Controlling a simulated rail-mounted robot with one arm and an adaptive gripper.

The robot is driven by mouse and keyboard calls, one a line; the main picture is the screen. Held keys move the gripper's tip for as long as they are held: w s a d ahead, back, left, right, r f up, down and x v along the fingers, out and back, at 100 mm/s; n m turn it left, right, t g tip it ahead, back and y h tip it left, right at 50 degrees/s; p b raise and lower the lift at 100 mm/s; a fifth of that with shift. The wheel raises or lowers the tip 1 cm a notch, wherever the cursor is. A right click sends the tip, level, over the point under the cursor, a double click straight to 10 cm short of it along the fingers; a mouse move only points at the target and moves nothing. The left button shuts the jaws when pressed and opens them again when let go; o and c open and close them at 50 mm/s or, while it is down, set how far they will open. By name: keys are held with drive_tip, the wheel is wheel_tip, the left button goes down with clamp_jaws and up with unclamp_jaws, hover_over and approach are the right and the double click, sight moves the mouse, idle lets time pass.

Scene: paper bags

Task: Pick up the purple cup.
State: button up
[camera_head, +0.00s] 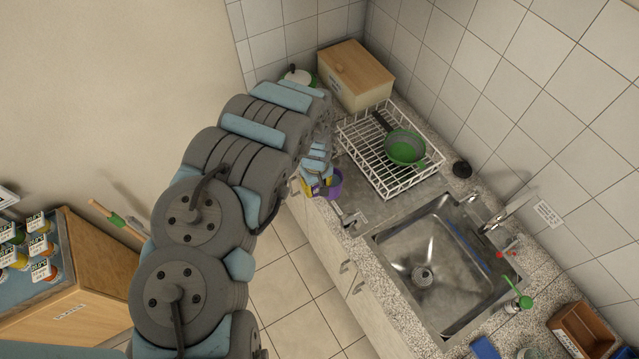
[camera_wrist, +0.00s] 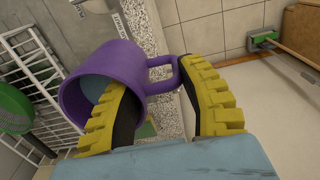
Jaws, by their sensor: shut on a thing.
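The purple cup (camera_wrist: 100,62) has a blue-grey inside and a handle; in the wrist view it is tipped on its side relative to the camera, with its mouth towards me. My gripper (camera_wrist: 153,76) has two yellow ridged fingers. One finger reaches into the cup's mouth and the other is outside, by the handle, so the gripper is shut on the cup's wall. In the head view the cup (camera_head: 335,183) shows beside my gripper (camera_head: 318,187), at the counter's front edge, partly hidden by the fingers. I cannot tell whether it touches the counter.
A white wire dish rack (camera_head: 428,170) holding a green pan (camera_head: 404,148) is just behind the cup. A wooden box (camera_head: 356,72) stands at the back. The metal sink (camera_head: 425,270) with its tap is to the right. Open floor (camera_head: 290,290) lies in front of the counter.

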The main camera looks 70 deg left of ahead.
drive_tip(key=shift+s+r, duration=0.45)
drive_tip(key=shift+s+d+r, duration=0.3)
drive_tip(key=shift+s+d, duration=0.4)
drive_tip(key=shift+s+d+r, duration=0.3)
drive_tip(key=shift+s+d, duration=0.35)
drive_tip(key=shift+s, duration=0.05)
